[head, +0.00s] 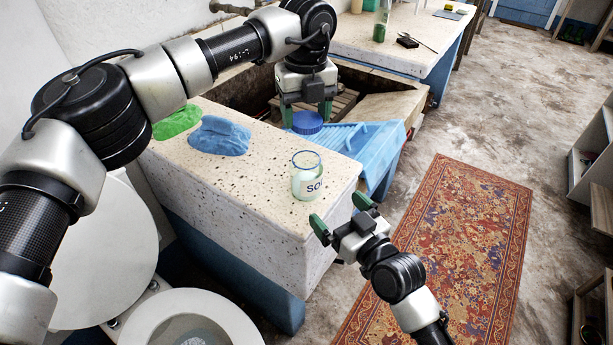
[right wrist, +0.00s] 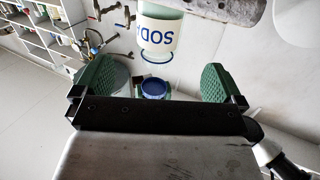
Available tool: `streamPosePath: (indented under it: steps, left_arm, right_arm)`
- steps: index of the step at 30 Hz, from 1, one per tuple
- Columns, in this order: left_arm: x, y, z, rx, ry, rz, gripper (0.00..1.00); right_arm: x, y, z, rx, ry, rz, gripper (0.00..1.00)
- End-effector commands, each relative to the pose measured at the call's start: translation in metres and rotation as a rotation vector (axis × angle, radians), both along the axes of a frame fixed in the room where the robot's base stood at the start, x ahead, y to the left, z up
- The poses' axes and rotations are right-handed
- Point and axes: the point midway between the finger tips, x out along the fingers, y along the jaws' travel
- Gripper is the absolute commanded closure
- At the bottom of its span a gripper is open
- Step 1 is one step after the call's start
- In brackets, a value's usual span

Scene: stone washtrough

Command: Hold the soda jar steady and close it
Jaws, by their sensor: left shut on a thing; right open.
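The soda jar (head: 306,183) is glass with a "SODA" label and a thin blue rim. It stands uncovered near the front right corner of the stone counter (head: 255,190), and shows upside down in the right wrist view (right wrist: 159,32). My left gripper (head: 307,112) is shut on the round blue lid (head: 307,124), holding it behind and above the jar, apart from it. The lid also shows in the right wrist view (right wrist: 153,87). My right gripper (head: 342,215) is open and empty, off the counter's edge, to the right and in front of the jar, its fingers (right wrist: 157,82) apart.
A blue cloth (head: 219,136) and a green cloth (head: 177,122) lie left on the counter. A blue washboard-like ribbed piece (head: 370,150) slopes behind the jar. A toilet (head: 190,318) stands at lower left. A patterned rug (head: 440,250) covers open floor at right.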

Motion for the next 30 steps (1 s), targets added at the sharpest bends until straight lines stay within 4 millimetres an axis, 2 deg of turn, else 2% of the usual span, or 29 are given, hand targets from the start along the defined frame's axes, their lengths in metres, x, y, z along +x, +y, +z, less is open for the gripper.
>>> streamPosePath:
  steps: [14,17,30]
  left_arm:
    - [0.0,0.0,0.0,0.0,0.0,0.01,0.59]
    - [0.0,0.0,0.0,0.0,0.0,0.009,0.59]
    - [0.0,0.0,0.0,0.0,-0.001,0.008,0.59]
  right_arm:
    - [0.006,0.004,0.002,0.005,-0.005,0.0,0.0]
    - [0.016,0.01,0.002,0.005,-0.006,0.0,0.0]
    - [0.082,0.054,0.002,0.004,-0.004,0.0,0.0]
